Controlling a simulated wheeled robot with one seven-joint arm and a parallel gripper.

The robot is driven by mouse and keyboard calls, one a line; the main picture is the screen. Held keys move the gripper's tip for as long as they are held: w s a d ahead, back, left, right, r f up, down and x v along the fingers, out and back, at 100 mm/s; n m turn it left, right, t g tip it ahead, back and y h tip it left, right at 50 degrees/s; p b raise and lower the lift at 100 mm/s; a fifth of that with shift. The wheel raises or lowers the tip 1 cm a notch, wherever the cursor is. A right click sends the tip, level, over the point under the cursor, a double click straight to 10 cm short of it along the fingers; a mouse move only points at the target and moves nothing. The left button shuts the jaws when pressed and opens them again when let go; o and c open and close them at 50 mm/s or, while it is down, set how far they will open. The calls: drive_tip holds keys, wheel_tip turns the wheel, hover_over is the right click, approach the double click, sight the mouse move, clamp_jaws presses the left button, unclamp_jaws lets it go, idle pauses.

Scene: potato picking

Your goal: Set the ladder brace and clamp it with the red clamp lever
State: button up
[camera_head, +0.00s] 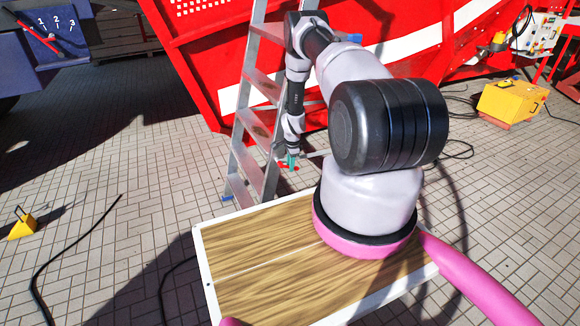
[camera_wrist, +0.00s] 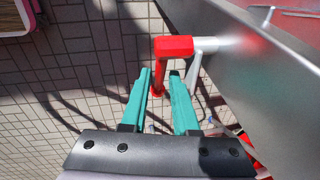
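The red clamp lever (camera_wrist: 173,47) shows in the wrist view just beyond my gripper's fingertips, at the side of the ladder's metal rail (camera_wrist: 240,50). A pale metal rod, possibly the brace (camera_wrist: 205,45), meets the lever's right end. My gripper (camera_wrist: 160,80) has its two teal fingers apart, with a gap between them and nothing held. In the head view, my gripper (camera_head: 291,160) is low beside the ladder (camera_head: 262,85), near its lower steps. A small red part shows just below it. Whether the fingers touch the lever cannot be told.
A large red machine (camera_head: 215,75) with a white stripe stands behind the ladder. A yellow box (camera_head: 511,101) is at the right and a yellow wedge (camera_head: 22,224) at the left. Black cables (camera_head: 75,240) lie on the paving. The paving left of the ladder is mostly clear.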

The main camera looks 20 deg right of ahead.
drive_tip(key=shift+f, duration=0.35)
clamp_jaws()
idle(1.2)
